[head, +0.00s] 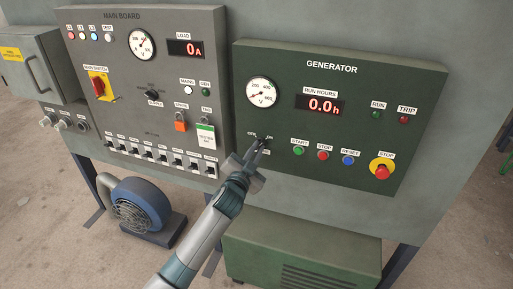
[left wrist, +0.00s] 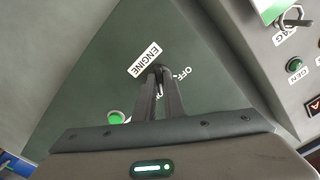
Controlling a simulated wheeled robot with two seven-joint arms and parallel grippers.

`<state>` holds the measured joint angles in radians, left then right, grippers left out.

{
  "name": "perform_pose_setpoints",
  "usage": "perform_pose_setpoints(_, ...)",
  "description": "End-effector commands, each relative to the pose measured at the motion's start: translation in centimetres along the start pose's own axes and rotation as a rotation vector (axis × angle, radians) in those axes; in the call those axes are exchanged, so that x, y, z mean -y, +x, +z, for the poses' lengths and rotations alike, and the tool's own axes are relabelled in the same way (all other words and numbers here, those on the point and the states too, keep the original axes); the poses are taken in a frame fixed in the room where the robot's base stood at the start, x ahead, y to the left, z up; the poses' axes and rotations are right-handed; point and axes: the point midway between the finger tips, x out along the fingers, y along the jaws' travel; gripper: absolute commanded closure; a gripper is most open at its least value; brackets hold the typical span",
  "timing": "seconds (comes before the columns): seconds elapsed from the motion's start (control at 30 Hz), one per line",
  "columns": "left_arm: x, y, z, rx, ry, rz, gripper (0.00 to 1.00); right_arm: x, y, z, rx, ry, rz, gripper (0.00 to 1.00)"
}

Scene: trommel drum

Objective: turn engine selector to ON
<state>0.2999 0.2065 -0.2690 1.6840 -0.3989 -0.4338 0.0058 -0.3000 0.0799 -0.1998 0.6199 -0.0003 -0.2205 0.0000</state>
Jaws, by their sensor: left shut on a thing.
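The engine selector (head: 263,141) is a small black knob on the lower left of the green generator panel (head: 418,92), with OFF and ON labels above it. My left gripper (head: 259,147) is shut on it, and the fingers cover most of the knob. In the left wrist view, the two dark fingers (left wrist: 160,85) meet at the panel just beside the ENGINE label (left wrist: 144,59). The OFF label (left wrist: 184,73) shows to the right of the fingertips. The ON label is mostly hidden there, so I cannot tell which way the knob points. My right gripper is not in view.
On the generator panel, the green START button (head: 299,151), red STOP button (head: 323,155), blue RESET button (head: 348,160) and the emergency stop (head: 382,171) lie right of the selector. The grey main board (head: 200,65) stands to the left. A blue blower (head: 140,205) sits below.

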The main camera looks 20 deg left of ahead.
Motion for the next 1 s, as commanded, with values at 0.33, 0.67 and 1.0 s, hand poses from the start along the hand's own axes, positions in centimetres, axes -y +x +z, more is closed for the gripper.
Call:
perform_pose_setpoints(0.33, 0.07, 0.02, -0.06, -0.001, 0.151, -0.001, 1.00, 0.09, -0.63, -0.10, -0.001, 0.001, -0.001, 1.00)
perform_pose_setpoints(0.67, 0.03, 0.02, -0.05, -0.001, 0.170, -0.001, 1.00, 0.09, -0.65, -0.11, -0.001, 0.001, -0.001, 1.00)
perform_pose_setpoints(1.0, 0.02, 0.01, -0.04, -0.001, 0.168, 0.000, 0.72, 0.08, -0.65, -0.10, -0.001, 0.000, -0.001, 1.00)
